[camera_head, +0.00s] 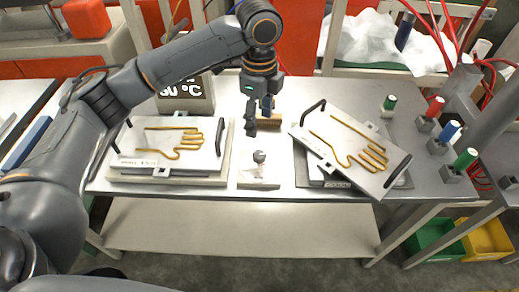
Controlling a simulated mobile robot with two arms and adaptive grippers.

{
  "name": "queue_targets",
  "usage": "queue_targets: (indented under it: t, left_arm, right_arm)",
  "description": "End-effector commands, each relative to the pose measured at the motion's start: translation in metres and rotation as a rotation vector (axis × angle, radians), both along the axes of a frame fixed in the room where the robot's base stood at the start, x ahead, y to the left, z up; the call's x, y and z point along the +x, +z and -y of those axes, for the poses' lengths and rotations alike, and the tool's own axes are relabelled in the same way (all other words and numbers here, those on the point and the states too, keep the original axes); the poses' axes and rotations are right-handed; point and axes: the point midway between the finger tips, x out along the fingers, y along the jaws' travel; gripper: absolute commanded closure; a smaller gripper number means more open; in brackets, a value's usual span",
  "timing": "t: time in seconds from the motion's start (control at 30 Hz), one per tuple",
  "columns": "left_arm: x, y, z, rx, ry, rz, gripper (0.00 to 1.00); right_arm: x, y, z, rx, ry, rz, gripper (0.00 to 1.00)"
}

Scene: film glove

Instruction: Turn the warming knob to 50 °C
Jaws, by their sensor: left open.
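My left gripper (259,121) hangs down over the middle of the metal table, its fingers apart and empty. Below it in the picture, a small grey knob (259,157) stands on a pale base plate (258,184) between two glove plates. The knob looks apart from the fingertips, and its pointer is too small to read. My right gripper is not in view.
The left glove plate (172,142) lies flat; the right glove plate (350,146) lies turned, overhanging the front edge. Both have dark handles. Coloured spools (450,130) stand at the right. A small brown-topped block (268,124) sits behind the gripper. A lower shelf (240,228) is bare.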

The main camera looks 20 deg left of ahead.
Motion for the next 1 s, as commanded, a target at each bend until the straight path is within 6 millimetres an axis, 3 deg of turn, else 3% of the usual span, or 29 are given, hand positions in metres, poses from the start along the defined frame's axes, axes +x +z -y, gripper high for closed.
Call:
queue_targets:
  t: [0.5,0.7,1.0]
  left_arm:
    - [-0.001,-0.101,0.0,0.0,0.001,-0.001,0.42]
    - [-0.001,-0.119,0.0,-0.001,0.001,0.001,0.42]
    - [-0.001,-0.122,0.0,0.0,0.0,0.002,0.42]
  right_arm:
    - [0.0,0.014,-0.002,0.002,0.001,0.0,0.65]
    - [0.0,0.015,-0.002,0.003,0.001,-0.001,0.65]
    - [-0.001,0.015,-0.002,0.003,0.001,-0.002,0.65]
